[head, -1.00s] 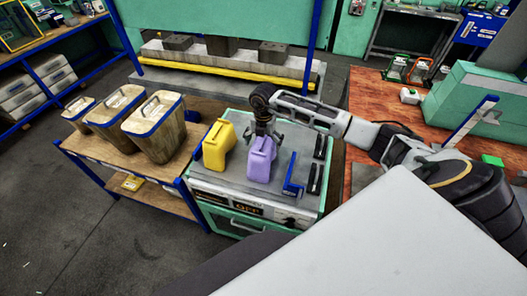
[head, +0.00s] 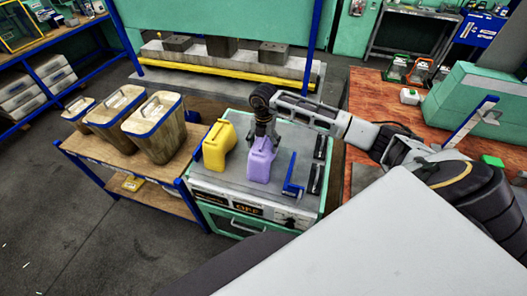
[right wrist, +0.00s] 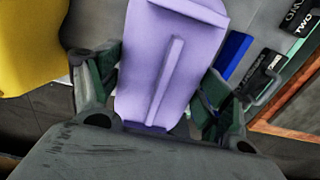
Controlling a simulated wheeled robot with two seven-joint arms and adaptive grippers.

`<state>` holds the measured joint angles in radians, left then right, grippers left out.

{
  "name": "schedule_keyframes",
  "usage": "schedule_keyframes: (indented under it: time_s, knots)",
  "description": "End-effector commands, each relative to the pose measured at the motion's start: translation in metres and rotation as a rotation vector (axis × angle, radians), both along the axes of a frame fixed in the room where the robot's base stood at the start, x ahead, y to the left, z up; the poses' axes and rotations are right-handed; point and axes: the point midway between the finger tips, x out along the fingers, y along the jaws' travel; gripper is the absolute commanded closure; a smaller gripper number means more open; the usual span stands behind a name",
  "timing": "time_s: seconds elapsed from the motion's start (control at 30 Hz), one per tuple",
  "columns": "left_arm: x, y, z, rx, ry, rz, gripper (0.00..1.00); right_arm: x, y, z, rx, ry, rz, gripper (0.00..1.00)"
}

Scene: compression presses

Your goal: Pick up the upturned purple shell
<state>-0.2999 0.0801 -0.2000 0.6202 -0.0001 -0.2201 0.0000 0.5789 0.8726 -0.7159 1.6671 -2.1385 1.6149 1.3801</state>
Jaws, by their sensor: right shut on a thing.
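The purple shell (head: 261,160) stands on the grey top of the green-edged cabinet (head: 230,183) in the head view. It fills the middle of the right wrist view (right wrist: 168,60), where a raised rib runs along its face. My right gripper (head: 265,137) is over the shell's upper end, coming from above. In the right wrist view its two fingers (right wrist: 155,95) are on either side of the shell and shut on it. Whether the shell's base still touches the cabinet top is hard to tell. My left gripper is not in view.
A yellow shell (head: 216,147) stands close on the left of the purple one. A blue bracket (head: 292,178) and black label plates (head: 317,163) lie to the right. Several bins with blue rims (head: 153,125) stand on a wooden shelf at left. A wooden bench (head: 372,100) is at right.

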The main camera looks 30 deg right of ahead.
Motion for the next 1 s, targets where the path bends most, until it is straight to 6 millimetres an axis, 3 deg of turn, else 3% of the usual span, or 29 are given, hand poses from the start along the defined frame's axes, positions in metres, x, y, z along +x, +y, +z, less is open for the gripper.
schedule_keyframes:
  time_s: [0.37, 1.0]
  knots:
    - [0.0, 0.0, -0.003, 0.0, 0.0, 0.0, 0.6, 0.001, 0.0, 0.013, 0.001, -0.003, 0.0, 0.61]
    - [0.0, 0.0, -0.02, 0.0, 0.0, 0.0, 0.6, 0.001, 0.0, 0.093, 0.001, -0.002, 0.0, 0.61]
